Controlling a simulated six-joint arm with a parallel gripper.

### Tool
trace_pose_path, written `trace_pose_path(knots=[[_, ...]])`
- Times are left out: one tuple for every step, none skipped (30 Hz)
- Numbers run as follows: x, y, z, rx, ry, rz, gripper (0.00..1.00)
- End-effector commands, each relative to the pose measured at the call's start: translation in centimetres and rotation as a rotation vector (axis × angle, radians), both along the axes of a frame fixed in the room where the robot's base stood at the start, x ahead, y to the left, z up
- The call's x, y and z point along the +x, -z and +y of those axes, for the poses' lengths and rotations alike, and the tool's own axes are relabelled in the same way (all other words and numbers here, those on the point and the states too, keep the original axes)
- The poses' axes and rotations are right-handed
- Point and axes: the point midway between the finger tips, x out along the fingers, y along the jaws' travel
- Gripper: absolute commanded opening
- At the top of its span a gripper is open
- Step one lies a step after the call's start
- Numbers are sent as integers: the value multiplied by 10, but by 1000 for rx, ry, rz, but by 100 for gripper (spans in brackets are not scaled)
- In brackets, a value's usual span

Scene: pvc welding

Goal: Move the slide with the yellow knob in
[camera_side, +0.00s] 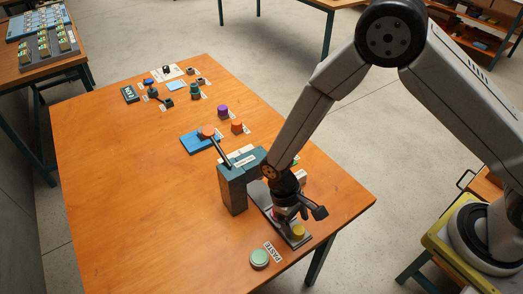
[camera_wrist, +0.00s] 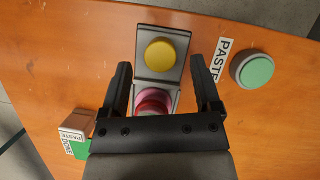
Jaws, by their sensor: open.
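The yellow knob (camera_side: 298,231) sits on the end of a grey slide (camera_side: 303,241) near the table's front right edge. In the wrist view, the yellow knob (camera_wrist: 160,55) is a round disc on a grey plate, beyond my fingertips. My gripper (camera_side: 301,211) is low over the slide, behind the knob in the side view. In the wrist view my gripper (camera_wrist: 163,82) is open, with its fingers either side of the slide. A pink-red round part (camera_wrist: 155,101) lies between the fingers, partly covered by the gripper body. Nothing is held.
A teal machine body (camera_side: 234,190) with a lever stands left of my gripper. A green button (camera_side: 260,258) labelled PASTE is at the front, and shows right of the slide in the wrist view (camera_wrist: 256,70). The table's left half is clear.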

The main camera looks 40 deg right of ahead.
Motion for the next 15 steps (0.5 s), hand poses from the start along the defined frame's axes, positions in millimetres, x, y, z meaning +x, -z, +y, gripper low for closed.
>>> trace_pose_path(knots=[[-3,6,-1,-2,0,3,81],[-4,9,-1,-1,0,3,81],[-5,13,-1,-1,1,2,81],[-6,15,-2,-1,1,1,81],[-7,17,-2,-1,1,2,81],[-8,20,-2,-1,1,2,81],[-9,21,-2,-1,1,2,81],[-9,23,-2,-1,1,1,81],[-10,24,-2,1,1,0,81],[-10,25,-3,1,1,0,81],[-10,25,-3,1,1,-1,81],[-10,26,-3,1,1,-1,81],[-10,26,-3,1,1,-1,81],[-10,26,-3,1,0,-1,81],[-10,26,-3,1,0,-1,81]])
